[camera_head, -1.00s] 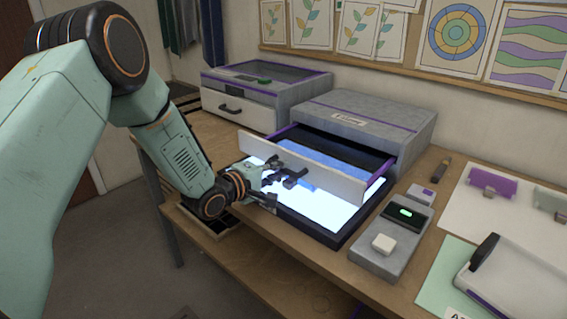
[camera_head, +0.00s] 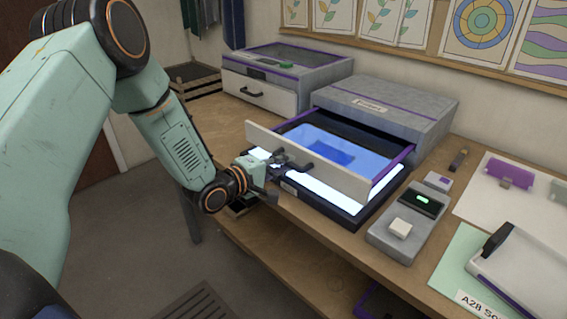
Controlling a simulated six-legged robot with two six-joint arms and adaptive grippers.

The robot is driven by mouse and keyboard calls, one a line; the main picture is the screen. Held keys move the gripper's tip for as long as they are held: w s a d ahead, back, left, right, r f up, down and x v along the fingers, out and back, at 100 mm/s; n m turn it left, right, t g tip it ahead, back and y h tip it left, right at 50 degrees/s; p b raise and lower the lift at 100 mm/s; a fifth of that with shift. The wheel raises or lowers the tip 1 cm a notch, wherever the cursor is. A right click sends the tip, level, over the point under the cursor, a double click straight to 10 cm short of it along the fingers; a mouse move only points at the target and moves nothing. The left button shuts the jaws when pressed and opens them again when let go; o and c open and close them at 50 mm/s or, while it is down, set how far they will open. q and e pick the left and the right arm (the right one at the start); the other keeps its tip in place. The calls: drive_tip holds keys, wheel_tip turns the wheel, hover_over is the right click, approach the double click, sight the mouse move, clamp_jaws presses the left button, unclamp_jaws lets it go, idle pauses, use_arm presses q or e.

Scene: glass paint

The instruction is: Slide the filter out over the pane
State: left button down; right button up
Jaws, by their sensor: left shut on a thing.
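The filter drawer (camera_head: 345,176) is pulled out of the grey housing (camera_head: 395,105). Its pale front panel carries a dark handle (camera_head: 308,167). A blue translucent filter (camera_head: 355,143) with a darker blue rectangle showing in it spans the drawer. The drawer hangs over a glowing white light panel (camera_head: 340,197) in a dark frame; what of the pane lies under the filter is hard to tell. My left gripper (camera_head: 283,165) is shut on the drawer handle, in front of the panel. My right gripper is not in view.
A grey control box (camera_head: 405,222) with a green-lit display and white button stands right of the light panel. A white tray (camera_head: 525,270) with a dark handle lies further right. Another closed-drawer unit (camera_head: 285,75) stands at the back left.

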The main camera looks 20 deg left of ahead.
use_arm(q)
drive_tip(key=c, duration=1.5)
unclamp_jaws()
drive_tip(key=shift+w, duration=0.1)
drive_tip(key=shift+c, duration=0.2)
drive_tip(key=shift+o, duration=1)
drive_tip(key=v, duration=1.2)
